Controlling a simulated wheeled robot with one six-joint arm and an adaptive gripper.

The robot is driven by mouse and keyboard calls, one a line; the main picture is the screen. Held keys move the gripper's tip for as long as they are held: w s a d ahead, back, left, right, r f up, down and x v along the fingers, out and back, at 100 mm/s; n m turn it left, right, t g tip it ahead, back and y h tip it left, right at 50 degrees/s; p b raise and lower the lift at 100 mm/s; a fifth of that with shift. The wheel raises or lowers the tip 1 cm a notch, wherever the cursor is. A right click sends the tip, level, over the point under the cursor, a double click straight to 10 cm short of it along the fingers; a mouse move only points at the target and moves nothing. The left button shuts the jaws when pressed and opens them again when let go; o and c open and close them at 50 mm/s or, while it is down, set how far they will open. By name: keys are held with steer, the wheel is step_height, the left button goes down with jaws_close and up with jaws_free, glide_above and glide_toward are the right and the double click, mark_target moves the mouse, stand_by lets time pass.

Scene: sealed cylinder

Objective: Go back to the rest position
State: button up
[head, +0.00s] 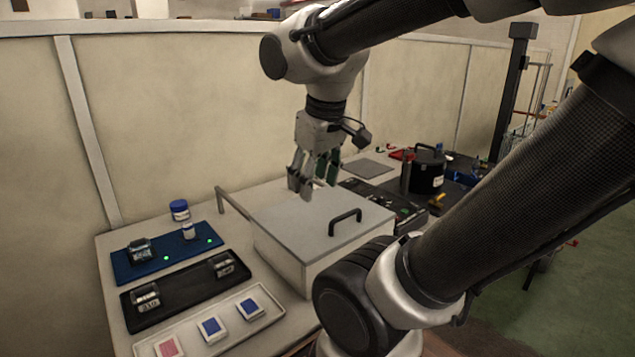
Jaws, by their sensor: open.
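My gripper (316,186) points down above the back part of a grey box with a flat lid (310,222). Its fingers are apart and nothing shows between them. I cannot tell how high the fingertips are above the lid. A black handle (345,221) stands on the lid. My arm reaches in from the upper right, and its lower links cover the box's right front corner.
Left of the box are a blue tray (137,274) with jars, a black tray (187,303) with small clear containers, and a white tray (184,333) with coloured blocks. A black cylinder (428,172) stands at the right. A wall (190,120) runs behind the table.

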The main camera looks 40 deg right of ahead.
steer(key=shift+s+a+m+t+y, duration=0.25)
steer(key=shift+s+m+t, duration=0.1)
steer(key=shift+s, duration=0.15)
steer(key=shift+s+a+m+t+y, duration=0.15)
steer(key=shift+s+a+m+t, duration=0.15)
steer(key=shift+s, duration=0.2)
steer(key=shift+c, duration=0.3)
stand_by(1.1)
